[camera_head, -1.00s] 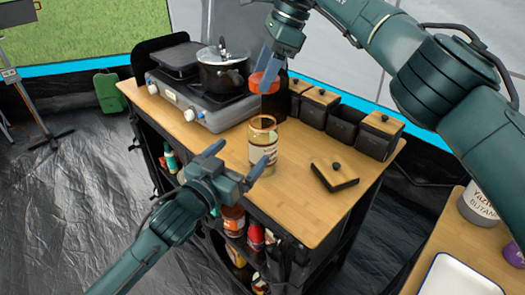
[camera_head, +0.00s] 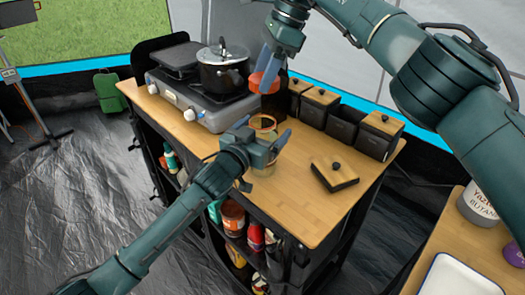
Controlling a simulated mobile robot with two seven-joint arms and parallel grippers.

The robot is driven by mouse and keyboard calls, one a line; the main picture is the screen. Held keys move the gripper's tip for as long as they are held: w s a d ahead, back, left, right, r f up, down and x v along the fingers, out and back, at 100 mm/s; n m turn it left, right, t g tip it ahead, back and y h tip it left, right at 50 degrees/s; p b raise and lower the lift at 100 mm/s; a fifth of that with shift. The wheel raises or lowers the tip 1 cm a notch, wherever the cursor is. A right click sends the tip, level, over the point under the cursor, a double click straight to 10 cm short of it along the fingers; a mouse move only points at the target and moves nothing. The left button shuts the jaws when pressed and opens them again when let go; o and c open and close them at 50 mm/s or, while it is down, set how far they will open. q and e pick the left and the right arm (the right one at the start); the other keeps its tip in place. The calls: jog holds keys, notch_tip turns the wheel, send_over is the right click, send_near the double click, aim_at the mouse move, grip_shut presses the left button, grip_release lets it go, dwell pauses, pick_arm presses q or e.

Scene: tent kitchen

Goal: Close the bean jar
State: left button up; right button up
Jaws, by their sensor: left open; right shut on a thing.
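The bean jar (camera_head: 265,168), a clear glass jar with a pale label, stands upright on the wooden counter top with its mouth uncovered. My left gripper (camera_head: 262,132) is open at the jar, one finger on either side of its upper part, and hides much of its front. I cannot tell whether the fingers touch the glass. My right gripper (camera_head: 267,66) is shut on an orange-red lid (camera_head: 262,83) and holds it above and behind the jar, apart from it.
A stove (camera_head: 205,105) with a lidded pot (camera_head: 222,72) stands at the back left. Dark boxes (camera_head: 343,128) line the back right edge. A wooden box lid (camera_head: 334,174) lies right of the jar. A dark container (camera_head: 274,104) stands behind. The front right counter (camera_head: 300,215) is clear.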

pick_arm(q)
jog(key=shift+c, duration=0.2)
jog(key=c, duration=1.4)
pick_arm(e)
jog(key=shift+a+f, duration=0.2)
jog(key=shift+f, duration=2.3)
jog(key=shift+f, duration=0.1)
jog(key=shift+f, duration=0.8)
jog(key=shift+f, duration=0.6)
